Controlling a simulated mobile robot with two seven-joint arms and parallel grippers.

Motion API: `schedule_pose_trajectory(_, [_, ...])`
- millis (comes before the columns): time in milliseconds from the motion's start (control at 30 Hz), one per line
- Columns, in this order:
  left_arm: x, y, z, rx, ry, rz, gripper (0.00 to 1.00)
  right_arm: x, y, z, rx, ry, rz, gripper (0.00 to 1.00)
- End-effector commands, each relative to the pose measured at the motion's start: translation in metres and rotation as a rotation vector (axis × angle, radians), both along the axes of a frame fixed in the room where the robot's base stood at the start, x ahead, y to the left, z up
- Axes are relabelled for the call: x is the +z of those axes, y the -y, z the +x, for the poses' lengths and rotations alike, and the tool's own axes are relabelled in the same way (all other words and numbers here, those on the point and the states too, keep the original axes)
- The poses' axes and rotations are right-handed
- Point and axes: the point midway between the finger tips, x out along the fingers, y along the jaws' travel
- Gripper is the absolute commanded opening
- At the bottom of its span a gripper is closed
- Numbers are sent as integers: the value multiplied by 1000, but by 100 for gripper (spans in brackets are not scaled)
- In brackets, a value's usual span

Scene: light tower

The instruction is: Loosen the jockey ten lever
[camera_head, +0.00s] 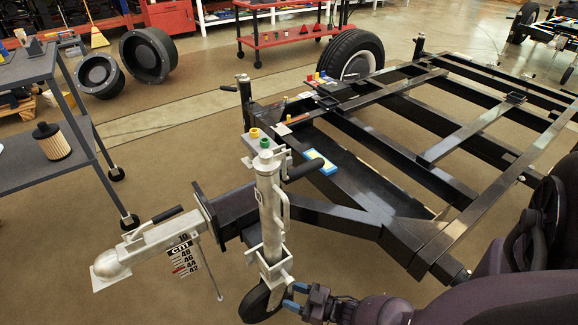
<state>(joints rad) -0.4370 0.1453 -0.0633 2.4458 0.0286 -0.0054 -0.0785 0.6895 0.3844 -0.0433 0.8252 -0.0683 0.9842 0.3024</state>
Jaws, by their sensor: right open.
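The jockey wheel stands upright at the front of the black trailer frame. Its silver tube (270,215) has a black crank handle (303,169) at the top and a black wheel (261,301) below. A thin grey lever (214,270) hangs down between the coupling and the tube; I cannot tell whether it is the jockey lever. My right gripper (294,296) has blue fingertips and is open, low down beside the wheel and its fork. I cannot tell whether it touches them. My left gripper is not in view.
The silver coupling (140,248) with a cm scale (185,258) sticks out at front left. A grey shelf cart (40,135) stands at the left. The trailer frame (430,155) fills the right. Floor between cart and coupling is clear.

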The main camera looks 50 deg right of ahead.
Motion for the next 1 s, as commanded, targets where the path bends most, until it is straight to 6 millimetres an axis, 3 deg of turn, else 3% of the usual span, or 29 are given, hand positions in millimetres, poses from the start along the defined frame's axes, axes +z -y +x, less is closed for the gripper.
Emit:
schedule_pose_trajectory(467, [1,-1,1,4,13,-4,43,0,-5,12,-1,-1,1,48])
schedule_pose_trajectory(800, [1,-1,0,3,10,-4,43,0,-5,12,0,-1,1,0])
schedule_pose_trajectory(1000, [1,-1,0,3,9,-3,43,0,-5,12,0,-2,-1,0])
